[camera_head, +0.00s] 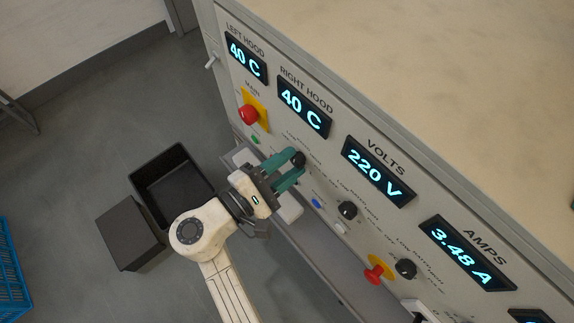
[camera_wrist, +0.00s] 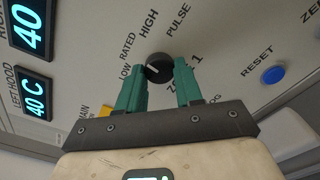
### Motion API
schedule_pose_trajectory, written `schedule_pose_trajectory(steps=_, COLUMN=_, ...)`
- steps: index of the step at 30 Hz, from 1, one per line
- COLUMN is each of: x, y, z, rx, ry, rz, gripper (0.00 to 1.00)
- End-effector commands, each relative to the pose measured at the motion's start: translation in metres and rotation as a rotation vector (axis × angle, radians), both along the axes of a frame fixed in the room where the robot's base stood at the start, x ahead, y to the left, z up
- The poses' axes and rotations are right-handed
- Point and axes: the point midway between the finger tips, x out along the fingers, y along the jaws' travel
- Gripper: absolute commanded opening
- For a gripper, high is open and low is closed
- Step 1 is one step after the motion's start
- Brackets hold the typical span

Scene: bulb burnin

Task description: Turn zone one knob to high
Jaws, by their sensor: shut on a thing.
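The zone one knob (camera_wrist: 159,67) is a small round black knob on the grey panel, with LOW, RATED, HIGH and PULSE printed around it. Its pale pointer mark sits on the LOW/RATED side, away from HIGH; the exact setting is hard to tell. In the head view the knob (camera_head: 298,159) shows at the tips of my green fingers. My gripper (camera_head: 295,168) reaches the panel from the front and is shut on the knob, one finger on each side. In the wrist view the fingers (camera_wrist: 161,82) flank it, and part of the knob's lower edge is hidden.
A shelf ledge (camera_head: 318,262) runs below the panel. A black bin (camera_head: 150,171) stands on the floor.

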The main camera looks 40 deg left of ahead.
Motion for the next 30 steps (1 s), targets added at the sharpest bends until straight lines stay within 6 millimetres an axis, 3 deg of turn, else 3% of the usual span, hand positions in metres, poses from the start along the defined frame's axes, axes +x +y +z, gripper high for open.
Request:
schedule_pose_trajectory(steps=15, x=0.0001, y=0.0002, z=-0.0035, rx=0.395, ry=-0.031, rz=-0.001, gripper=0.05)
schedule_pose_trajectory(steps=30, x=0.0, y=0.0001, z=-0.0007, rx=0.553, ry=-0.041, rz=-0.002, gripper=0.05)
